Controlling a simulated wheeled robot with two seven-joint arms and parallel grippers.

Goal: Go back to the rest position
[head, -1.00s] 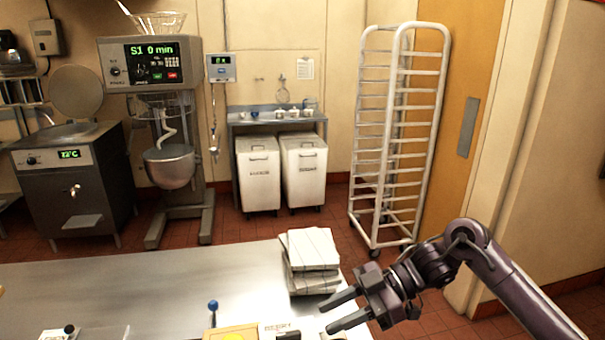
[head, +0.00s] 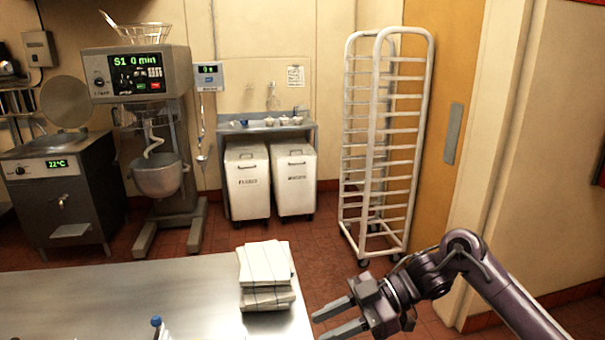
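My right gripper (head: 334,318) is in the lower right of the head view. Its two fingers are apart with nothing between them. It hangs just off the right edge of the steel table (head: 110,293), to the right of a stack of folded white cloths (head: 265,264) and apart from it. My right arm comes in from the lower right. My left gripper and arm are not in view.
A blue-topped object (head: 156,322) shows at the table's bottom edge. Beyond the table stand a mixer (head: 140,75), a kettle unit (head: 60,190), two white bins (head: 248,183) and a tall rack (head: 385,140). Red floor lies between.

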